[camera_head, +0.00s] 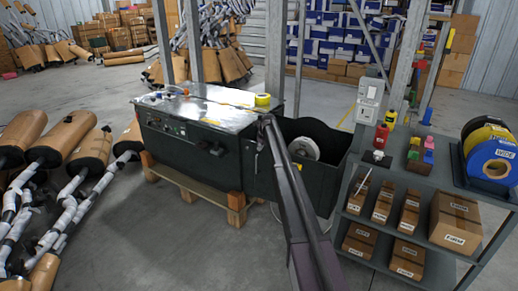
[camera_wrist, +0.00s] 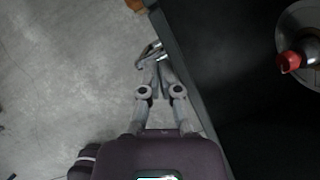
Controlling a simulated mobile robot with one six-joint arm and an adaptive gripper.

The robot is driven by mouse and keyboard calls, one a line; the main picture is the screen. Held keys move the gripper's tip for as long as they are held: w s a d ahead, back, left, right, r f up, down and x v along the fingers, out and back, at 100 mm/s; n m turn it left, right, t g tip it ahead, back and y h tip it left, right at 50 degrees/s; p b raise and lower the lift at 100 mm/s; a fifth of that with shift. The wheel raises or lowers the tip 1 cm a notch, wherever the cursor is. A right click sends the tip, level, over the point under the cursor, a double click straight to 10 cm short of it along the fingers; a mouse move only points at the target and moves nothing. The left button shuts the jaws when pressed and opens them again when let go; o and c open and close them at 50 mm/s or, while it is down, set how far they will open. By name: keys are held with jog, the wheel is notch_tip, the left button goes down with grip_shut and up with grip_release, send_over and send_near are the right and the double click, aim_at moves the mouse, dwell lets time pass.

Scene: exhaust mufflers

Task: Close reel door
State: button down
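The dark green strapping machine (camera_head: 200,130) stands on a wooden pallet. At its right end is the dark reel compartment (camera_head: 262,178), open enough to show a pale reel (camera_head: 305,148). A dark panel (camera_head: 332,140) rises behind the reel; I cannot tell if it is the door. My arm crosses in front of the compartment. In the wrist view my gripper (camera_wrist: 156,60) has its fingers drawn together, beside the edge of a dark panel (camera_wrist: 185,70); contact is unclear. A round reel part with a red knob (camera_wrist: 289,62) shows at the right.
A grey shelf (camera_head: 400,165) with labelled cartons (camera_head: 455,222) and tape rolls (camera_head: 490,155) stands close on the right. Wrapped mufflers (camera_head: 75,145) lie at the left. The floor (camera_head: 190,235) in front of the machine is clear.

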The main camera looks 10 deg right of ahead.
jog(key=s+a+r+p, duration=0.5)
jog(key=a+r+p, duration=0.1)
jog(key=r+p, duration=0.3)
jog(key=shift+r, duration=0.2)
dwell(0.5)
dwell(0.4)
jog(key=s+a+n+g+h+p, duration=0.1)
jog(key=s+a+n+g, duration=0.1)
jog(key=s+n, duration=2)
jog(key=s+a+n+g+h, duration=0.2)
jog(key=s+n, duration=0.8)
jog(key=s, duration=2.5)
notch_tip(320, 180, up, 18)
jog(key=y+p, duration=0.1)
jog(key=p, duration=1.7)
jog(key=shift+w+a+f, duration=0.15)
jog(key=shift+w+a, duration=0.05)
jog(key=shift+a, duration=0.15)
